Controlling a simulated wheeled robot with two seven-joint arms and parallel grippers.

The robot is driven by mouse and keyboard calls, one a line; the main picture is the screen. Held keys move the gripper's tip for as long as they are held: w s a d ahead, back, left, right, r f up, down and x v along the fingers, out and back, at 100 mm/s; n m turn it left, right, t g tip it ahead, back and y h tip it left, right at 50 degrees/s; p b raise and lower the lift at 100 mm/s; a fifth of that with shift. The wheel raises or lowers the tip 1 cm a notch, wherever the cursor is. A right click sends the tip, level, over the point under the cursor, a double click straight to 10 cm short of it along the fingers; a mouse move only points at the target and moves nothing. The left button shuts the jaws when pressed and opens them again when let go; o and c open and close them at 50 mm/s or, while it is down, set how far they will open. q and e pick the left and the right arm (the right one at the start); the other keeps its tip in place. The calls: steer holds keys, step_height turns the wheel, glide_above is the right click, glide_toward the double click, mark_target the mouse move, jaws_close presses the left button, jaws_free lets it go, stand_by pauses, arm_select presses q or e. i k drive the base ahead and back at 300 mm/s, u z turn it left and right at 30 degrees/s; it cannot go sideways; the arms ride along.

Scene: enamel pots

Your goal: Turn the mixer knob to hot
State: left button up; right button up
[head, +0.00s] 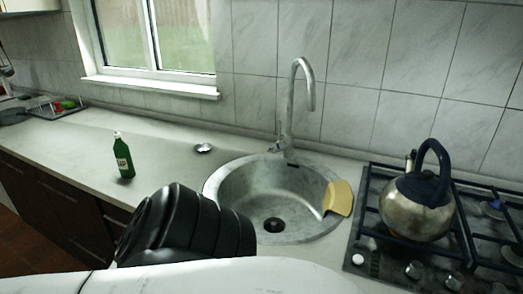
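The mixer tap (291,105) stands at the back rim of the round metal sink (218,184), with its tall spout curving over to the right. Its small knob (275,148) appears to be at the left of the tap's base; it is too small to tell which way it is turned. A black, ribbed part of my own arm is in front of the sink's left side and hides part of its front rim. The fingers of neither gripper show.
A yellow sponge or cloth (339,198) lies on the sink's right rim. A kettle (417,205) stands on the gas hob (360,229) at right. A green bottle (123,156) and a small metal dish (203,148) stand left of the sink. The counter (75,150) has free room there.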

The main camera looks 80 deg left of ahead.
mark_target(272, 148)
steer(key=u, duration=2.35)
